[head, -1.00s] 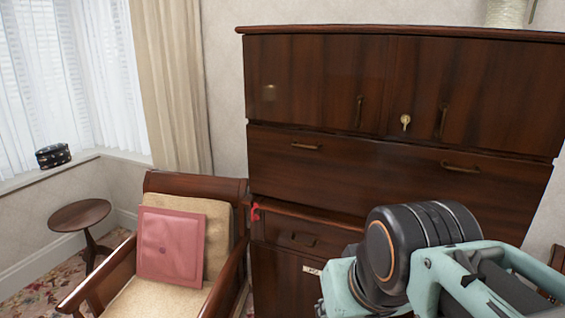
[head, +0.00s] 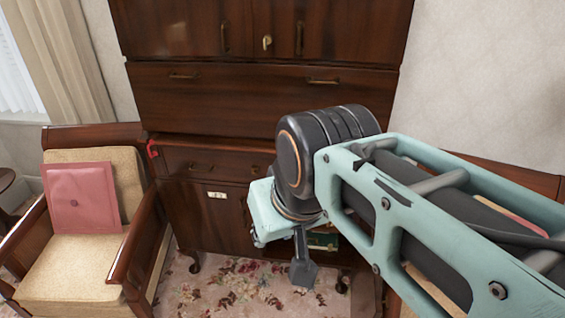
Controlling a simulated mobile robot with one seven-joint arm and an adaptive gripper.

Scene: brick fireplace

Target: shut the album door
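The dark wooden cabinet (head: 255,100) stands against the wall in the head view. Its lower left door (head: 205,225) looks closed and has a small pale label (head: 217,195) near its top. To the right of that door the lower section looks open, with a green item (head: 322,241) inside. A brown wooden panel (head: 367,290) shows at the lower right of this opening; I cannot tell whether it is the album door swung out. My arm covers much of this area. My gripper (head: 301,272) shows only as a dark grey part below the wrist, in front of the cabinet; its fingers cannot be made out.
A red object (head: 152,149) hangs at the cabinet's left edge. A key (head: 267,42) sits in an upper door. Flowered carpet (head: 225,290) lies clear between chair and cabinet.

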